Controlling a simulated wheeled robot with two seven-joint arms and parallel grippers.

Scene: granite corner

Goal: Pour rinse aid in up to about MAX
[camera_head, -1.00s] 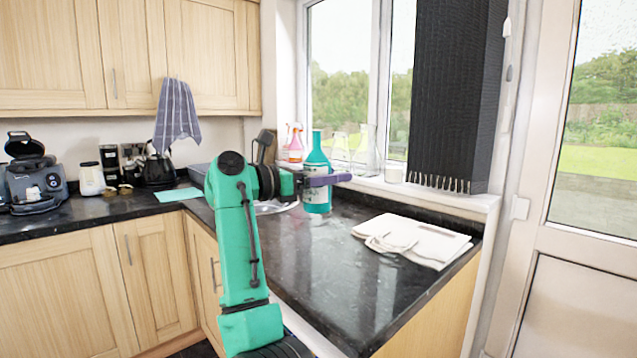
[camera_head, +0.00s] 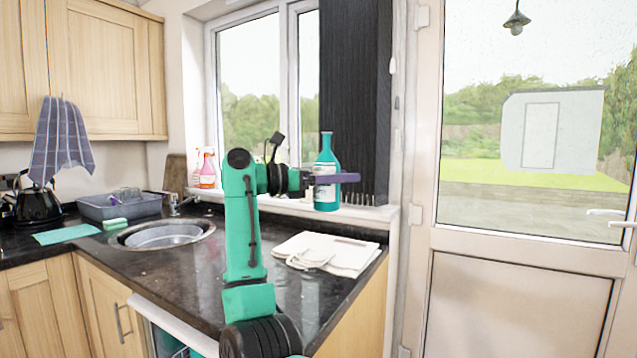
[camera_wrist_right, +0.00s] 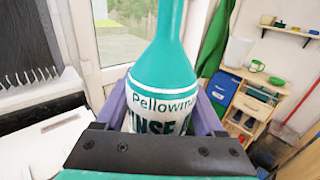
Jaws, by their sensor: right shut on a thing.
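The rinse aid bottle (camera_head: 326,190) is teal with a long neck and a pale label. It is upright, held in the air, and shows in front of the window sill in the head view. My right gripper (camera_head: 335,178) is shut on it, with the purple fingers around its body. In the right wrist view the bottle (camera_wrist_right: 160,75) stands between both fingers, and its label reads "Pellowm…" and "RINSE"; its base is hidden. A white-edged opening (camera_head: 168,322) under the counter shows part of a rack, partly hidden by my arm. My left gripper is out of view.
The dark counter (camera_head: 205,290) holds a round sink (camera_head: 163,235), a grey tub (camera_head: 120,205) and a folded white cloth (camera_head: 328,253). A pink spray bottle (camera_head: 207,168) stands by the window. A glazed door (camera_head: 520,290) is at the right.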

